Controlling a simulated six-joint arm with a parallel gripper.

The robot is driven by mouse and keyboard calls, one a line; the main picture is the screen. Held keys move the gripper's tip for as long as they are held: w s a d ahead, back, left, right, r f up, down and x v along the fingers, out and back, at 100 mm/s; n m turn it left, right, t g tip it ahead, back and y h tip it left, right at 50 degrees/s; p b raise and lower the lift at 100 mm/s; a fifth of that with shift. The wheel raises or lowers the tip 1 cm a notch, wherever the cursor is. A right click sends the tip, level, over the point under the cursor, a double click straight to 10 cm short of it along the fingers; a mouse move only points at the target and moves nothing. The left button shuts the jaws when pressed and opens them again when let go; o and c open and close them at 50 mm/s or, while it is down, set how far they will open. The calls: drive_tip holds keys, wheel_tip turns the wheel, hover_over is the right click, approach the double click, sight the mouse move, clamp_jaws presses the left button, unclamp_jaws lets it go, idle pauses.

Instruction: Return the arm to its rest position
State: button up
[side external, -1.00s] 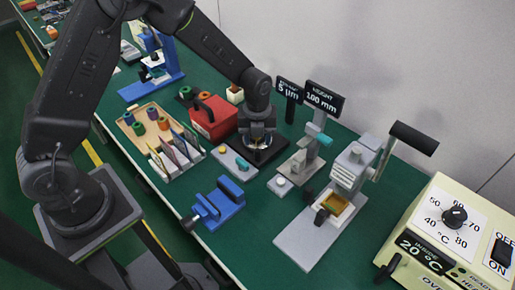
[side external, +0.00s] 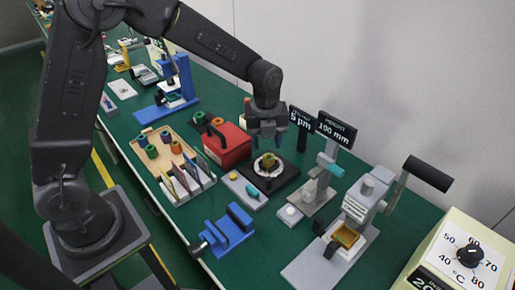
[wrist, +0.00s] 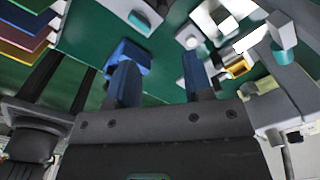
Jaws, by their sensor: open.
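My gripper (side external: 268,138) hangs above a black base plate (side external: 287,184) in the side view, fingers pointing down. It is open and empty. Below it, clear of the fingertips, a small olive-green piece (side external: 268,160) sits on a pale round disc on that plate. In the wrist view my gripper's two dark blue fingers (wrist: 158,72) stand well apart with only green bench top and bench items beyond them. My arm is bent, with its forearm reaching out over the bench.
A red box (side external: 227,145), a blue vise (side external: 230,232), a height gauge with a "100 mm" display (side external: 336,129), a lever press (side external: 362,205) and a cream oven (side external: 455,255) stand around. A spool tray (side external: 150,138) and blue stand (side external: 176,85) are left. Room above is free.

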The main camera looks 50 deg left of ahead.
drive_tip(key=s+a+r+n+t, duration=0.1)
drive_tip(key=s+r+n+t, duration=0.1)
drive_tip(key=s+r+n, duration=0.6)
drive_tip(key=s+a+r+n+t, duration=0.1)
drive_tip(key=s+r+n, duration=0.2)
drive_tip(key=s+n, duration=0.4)
drive_tip(key=s+a+r+n+t, duration=0.1)
drive_tip(key=s+r+n+t, duration=0.1)
drive_tip(key=s+r+n, duration=0.2)
drive_tip(key=s+n, duration=0.3)
drive_tip(key=n, duration=0.3)
drive_tip(key=shift+s+a, duration=0.15)
drive_tip(key=shift+a, duration=0.05)
drive_tip(key=shift+c, duration=0.4)
idle(1.1)
